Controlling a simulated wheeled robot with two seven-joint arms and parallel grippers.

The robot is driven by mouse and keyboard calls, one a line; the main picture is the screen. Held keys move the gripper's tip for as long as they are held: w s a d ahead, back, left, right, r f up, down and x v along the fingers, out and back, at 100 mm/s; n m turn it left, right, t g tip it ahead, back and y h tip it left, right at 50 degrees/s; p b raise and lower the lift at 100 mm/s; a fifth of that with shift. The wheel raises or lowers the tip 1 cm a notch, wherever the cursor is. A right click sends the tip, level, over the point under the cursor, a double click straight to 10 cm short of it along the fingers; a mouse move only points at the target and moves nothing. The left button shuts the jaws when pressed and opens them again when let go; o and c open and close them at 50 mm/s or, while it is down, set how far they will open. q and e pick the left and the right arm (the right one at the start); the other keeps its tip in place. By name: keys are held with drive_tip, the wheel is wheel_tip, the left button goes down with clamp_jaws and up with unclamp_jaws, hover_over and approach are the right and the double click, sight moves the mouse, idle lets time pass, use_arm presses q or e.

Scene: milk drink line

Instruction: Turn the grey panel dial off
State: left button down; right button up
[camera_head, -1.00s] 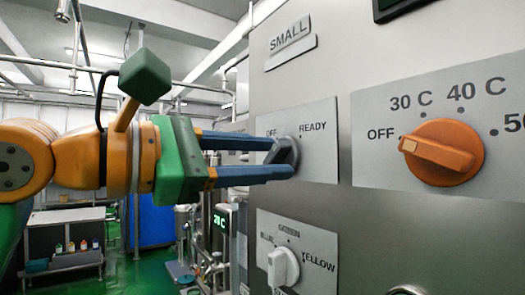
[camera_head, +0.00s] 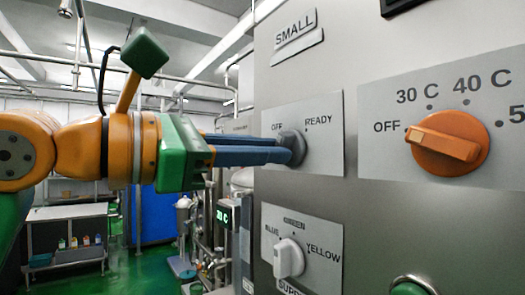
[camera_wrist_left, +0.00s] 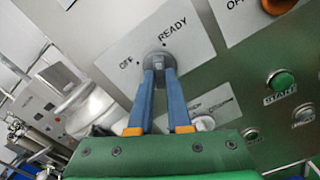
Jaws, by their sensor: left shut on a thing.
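The grey panel dial (camera_head: 293,144) sits on a light plate (camera_head: 325,160) marked OFF and READY, under the SMALL label. My left gripper (camera_head: 285,150) comes in from the left with its blue fingers shut on the dial's grip. In the left wrist view the fingers (camera_wrist_left: 158,75) meet at the grey dial (camera_wrist_left: 160,57), between and below the two words. The fingers cover much of the grip, so I cannot tell exactly which mark it points to. My right gripper is not in view.
An orange dial (camera_head: 449,143) with temperature marks is to the right and points towards OFF. A white selector (camera_head: 288,258) marked BLUE and YELLOW is below. A green START button (camera_wrist_left: 281,81) shows in the left wrist view. Open room lies left of the panel.

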use_arm(q)
drive_tip(key=shift+s+d+n+b, duration=0.1)
drive_tip(key=shift+n+b, duration=0.6)
drive_tip(key=shift+n, duration=2.95)
drive_tip(key=shift+s+n+b, duration=0.1)
drive_tip(key=shift+n+b, duration=0.55)
drive_tip(key=shift+n, duration=3)
drive_tip(key=shift+r, duration=0.1)
drive_tip(key=c, duration=0.9)
unclamp_jaws()
drive_tip(key=shift+w, duration=0.1)
drive_tip(key=shift+o, duration=0.2)
